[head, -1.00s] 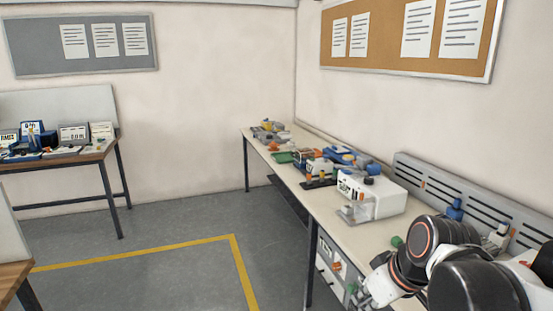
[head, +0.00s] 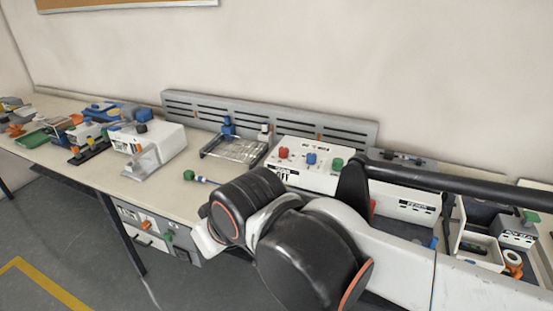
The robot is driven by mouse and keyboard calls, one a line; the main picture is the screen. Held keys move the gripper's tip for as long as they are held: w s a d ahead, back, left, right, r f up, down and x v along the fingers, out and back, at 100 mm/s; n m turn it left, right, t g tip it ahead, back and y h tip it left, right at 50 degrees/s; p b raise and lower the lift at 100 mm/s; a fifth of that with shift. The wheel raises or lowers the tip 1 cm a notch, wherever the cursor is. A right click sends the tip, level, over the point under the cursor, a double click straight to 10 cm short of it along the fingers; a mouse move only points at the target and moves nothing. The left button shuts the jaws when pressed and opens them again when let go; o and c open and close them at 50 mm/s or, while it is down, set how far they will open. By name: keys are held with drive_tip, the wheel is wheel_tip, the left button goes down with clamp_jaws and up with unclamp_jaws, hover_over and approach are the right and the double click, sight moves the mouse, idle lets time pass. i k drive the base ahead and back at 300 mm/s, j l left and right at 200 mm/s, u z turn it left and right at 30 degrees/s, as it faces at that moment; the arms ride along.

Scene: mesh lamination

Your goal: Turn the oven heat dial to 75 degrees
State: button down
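No dial in the head view carries a scale that I can read, so I cannot tell for sure which unit is the oven. A grey and white unit (head: 155,229) under the bench has a dark label, an orange knob (head: 147,224), a green knob (head: 168,235) and a handle. A white box (head: 330,179) on the bench carries a red knob (head: 284,153), a blue knob (head: 311,158) and a green knob (head: 337,163). My black and white arm crosses in front of the bench and hides part of both. My gripper cannot be made out.
The bench (head: 85,160) runs along the wall. It holds a white machine (head: 150,138), a wire-mesh tray (head: 235,148), a green-ended tool (head: 190,176) and, at the right, an open box (head: 480,243). A slotted grey rail (head: 270,117) stands behind. The floor at lower left is clear.

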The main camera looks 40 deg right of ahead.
sight(283, 151)
drive_tip(key=z, duration=1.5)
drive_tip(key=i+j+u, duration=0.25)
drive_tip(key=j, duration=0.15)
drive_tip(key=i+j+u, duration=0.25)
drive_tip(key=i+z, duration=0.1)
